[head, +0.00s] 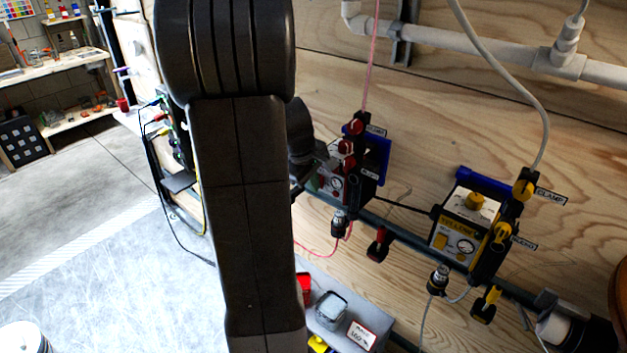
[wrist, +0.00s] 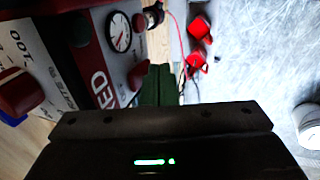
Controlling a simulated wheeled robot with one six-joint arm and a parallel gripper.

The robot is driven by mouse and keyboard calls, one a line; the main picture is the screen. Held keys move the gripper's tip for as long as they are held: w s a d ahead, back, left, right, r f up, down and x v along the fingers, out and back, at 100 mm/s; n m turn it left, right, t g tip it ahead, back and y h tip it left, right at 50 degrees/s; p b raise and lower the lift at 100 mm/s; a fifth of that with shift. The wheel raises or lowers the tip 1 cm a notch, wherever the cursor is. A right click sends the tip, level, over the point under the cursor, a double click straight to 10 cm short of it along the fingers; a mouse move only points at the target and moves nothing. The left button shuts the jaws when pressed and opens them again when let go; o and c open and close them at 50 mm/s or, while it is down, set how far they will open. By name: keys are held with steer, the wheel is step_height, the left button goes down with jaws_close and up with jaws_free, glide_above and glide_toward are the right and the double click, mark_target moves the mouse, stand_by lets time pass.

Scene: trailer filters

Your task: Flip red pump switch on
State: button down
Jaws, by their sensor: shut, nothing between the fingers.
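The red pump box (head: 328,184) hangs on the wooden wall right of my arm in the head view, partly covered by it. In the wrist view its red and white front (wrist: 92,70), lettered RED, fills the upper left. It carries a round gauge (wrist: 119,32) and a dark red knob (wrist: 20,92). A dark raised part (wrist: 76,29) sits left of the gauge; I cannot tell whether it is the switch or its position. My gripper (wrist: 158,72) is shut and empty, its dark green fingers beside the panel's lower right edge. I cannot tell whether they touch it.
A yellow pump box (head: 453,232) with yellow valves is mounted to the right. Red valve handles (head: 353,127) sit above the red pump. Another red handle (head: 377,244) hangs low on the pipe. A grey bench (head: 379,321) with small items stands below. Open floor lies left.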

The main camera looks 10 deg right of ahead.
steer(key=shift+w+d+f+b, duration=0.15)
steer(key=shift+d+f+b, duration=0.1)
steer(key=shift+f+b, duration=0.15)
steer(key=shift+r, duration=0.1)
stand_by(0.3)
